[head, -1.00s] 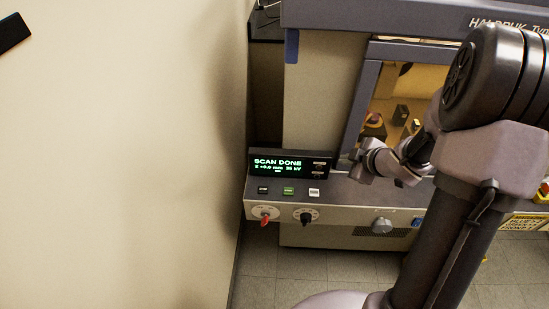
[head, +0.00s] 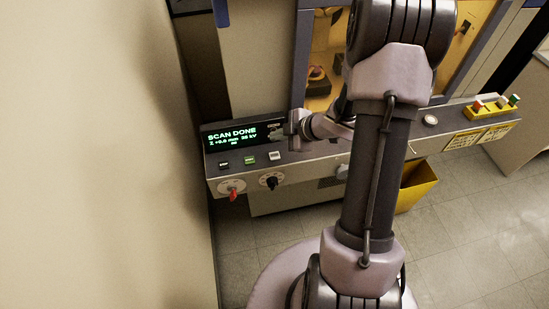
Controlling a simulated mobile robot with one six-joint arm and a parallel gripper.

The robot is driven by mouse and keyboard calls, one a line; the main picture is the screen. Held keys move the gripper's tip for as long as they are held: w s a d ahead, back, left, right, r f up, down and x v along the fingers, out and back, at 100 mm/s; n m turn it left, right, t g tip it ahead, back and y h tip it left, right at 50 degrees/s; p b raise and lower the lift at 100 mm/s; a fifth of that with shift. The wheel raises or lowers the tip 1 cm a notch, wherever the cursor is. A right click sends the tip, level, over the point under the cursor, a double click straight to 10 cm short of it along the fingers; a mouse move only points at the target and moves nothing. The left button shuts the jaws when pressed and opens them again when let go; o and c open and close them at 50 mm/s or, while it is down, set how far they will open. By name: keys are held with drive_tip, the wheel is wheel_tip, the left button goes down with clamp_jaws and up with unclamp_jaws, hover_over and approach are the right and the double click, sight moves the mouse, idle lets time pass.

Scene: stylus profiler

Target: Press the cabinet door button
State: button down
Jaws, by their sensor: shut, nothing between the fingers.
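The cabinet's front ledge carries a row of three small buttons below a lit display (head: 236,134) reading "SCAN DONE". They are a black button (head: 224,165), a green button (head: 249,160) and a white button (head: 274,156). Their labels are too small to read, so I cannot tell which is the door button. A round pale button (head: 430,119) sits farther right on the ledge. My gripper (head: 281,137) is shut and empty. It appears above the ledge at the display's right end, just behind the white button; contact cannot be made out.
The cabinet window (head: 324,60) shows a yellow-lit interior, partly hidden by my arm. A red-handled knob (head: 232,188) and a black knob (head: 271,181) are on the front face. A yellow box (head: 492,106) with red and green buttons stands right. A yellow bin (head: 417,184) is below.

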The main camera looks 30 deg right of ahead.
sight(277, 156)
drive_tip(key=shift+f+b, duration=2.5)
drive_tip(key=shift+f, duration=0.7)
drive_tip(key=shift+f, duration=0.15)
drive_tip(key=shift+f, duration=0.3)
drive_tip(key=shift+f+b, duration=0.4)
drive_tip(key=shift+b, duration=0.05)
drive_tip(key=shift+r+p, duration=0.8)
drive_tip(key=shift+p, duration=0.05)
wheel_tip(277, 156, up, 5)
drive_tip(key=p, duration=0.5)
drive_tip(key=shift+r, duration=0.15)
